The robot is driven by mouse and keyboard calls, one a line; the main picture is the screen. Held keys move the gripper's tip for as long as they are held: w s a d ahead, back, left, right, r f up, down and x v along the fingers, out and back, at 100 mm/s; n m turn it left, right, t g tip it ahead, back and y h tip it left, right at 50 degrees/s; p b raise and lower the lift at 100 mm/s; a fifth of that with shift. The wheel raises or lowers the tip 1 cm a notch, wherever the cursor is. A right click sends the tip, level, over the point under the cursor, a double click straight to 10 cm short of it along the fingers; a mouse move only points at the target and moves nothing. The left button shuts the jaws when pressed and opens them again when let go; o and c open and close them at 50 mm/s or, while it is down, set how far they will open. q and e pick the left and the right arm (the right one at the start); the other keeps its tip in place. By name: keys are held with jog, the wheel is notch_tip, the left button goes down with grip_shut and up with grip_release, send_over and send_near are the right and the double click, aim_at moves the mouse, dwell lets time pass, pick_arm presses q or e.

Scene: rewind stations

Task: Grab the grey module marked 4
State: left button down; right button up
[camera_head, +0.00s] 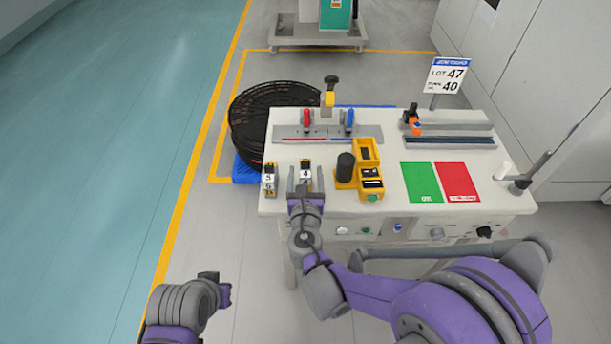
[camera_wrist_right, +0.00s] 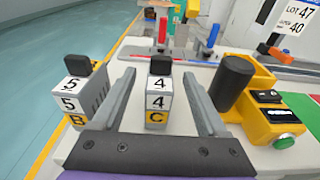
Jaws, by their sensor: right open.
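The grey module marked 4 (camera_wrist_right: 159,98) stands upright on the white table, with white "4" labels, a yellow "C" label and a dark top. In the right wrist view it stands between the two fingers of my open right gripper (camera_wrist_right: 160,105), with a gap on each side. In the head view the module (camera_head: 305,172) is partly hidden by the gripper (camera_head: 305,184). A second grey module, marked 5 (camera_wrist_right: 78,98), stands to its left, just outside the left finger. My left gripper (camera_head: 222,290) is low at the left, away from the table; its jaw state is unclear.
A yellow station with a black cylinder (camera_wrist_right: 230,82) and green button stands close right of the gripper. Behind is a grey fixture with red (camera_head: 307,118) and blue handles. Green (camera_head: 422,182) and red (camera_head: 456,182) mats lie at right. A black reel (camera_head: 245,125) stands beyond the left edge.

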jog(key=shift+w+f, duration=0.2)
jog(key=shift+w, duration=1.05)
jog(key=shift+s, duration=0.1)
grip_shut()
